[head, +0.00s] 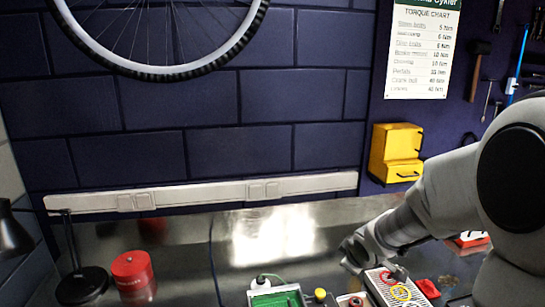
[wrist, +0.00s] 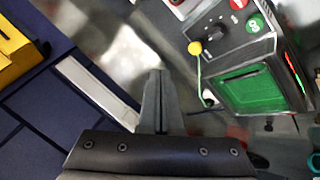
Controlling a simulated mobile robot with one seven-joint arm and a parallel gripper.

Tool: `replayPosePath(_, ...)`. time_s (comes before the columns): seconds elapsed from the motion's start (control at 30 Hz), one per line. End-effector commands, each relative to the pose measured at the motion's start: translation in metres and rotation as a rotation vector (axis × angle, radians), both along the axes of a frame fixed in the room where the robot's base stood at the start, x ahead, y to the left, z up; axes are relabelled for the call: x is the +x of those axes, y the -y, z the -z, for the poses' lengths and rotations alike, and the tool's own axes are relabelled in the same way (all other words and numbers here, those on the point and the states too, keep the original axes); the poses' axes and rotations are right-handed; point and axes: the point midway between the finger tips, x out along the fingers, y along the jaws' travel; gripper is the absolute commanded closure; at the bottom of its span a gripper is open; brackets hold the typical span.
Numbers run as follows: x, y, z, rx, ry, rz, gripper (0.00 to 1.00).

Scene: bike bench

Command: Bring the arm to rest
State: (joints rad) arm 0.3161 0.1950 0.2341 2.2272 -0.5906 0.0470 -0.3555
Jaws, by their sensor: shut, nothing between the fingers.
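My arm comes in from the right in the head view, reaching over the metal bench (head: 190,255). My gripper (head: 352,255) hangs above the bench, close behind a tray of small parts (head: 377,292). In the wrist view my gripper (wrist: 157,74) is shut, its fingers together and empty. No object touches the fingertips there. How high the fingers are above the bench is hard to tell.
A red can (head: 132,277) and black lamp (head: 82,285) stand at left. A yellow box (head: 396,153) hangs on the wall. The bench's back middle is clear.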

Motion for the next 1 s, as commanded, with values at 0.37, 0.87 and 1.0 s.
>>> replayPosePath(0.37,-0.085,0.004,-0.071,0.077,-0.019,0.314,1.00)
replayPosePath(0.87,-0.220,-0.027,-0.107,0.377,-0.097,0.622,1.00)
replayPosePath(1.0,-0.248,-0.038,-0.107,0.455,-0.131,0.662,1.00)
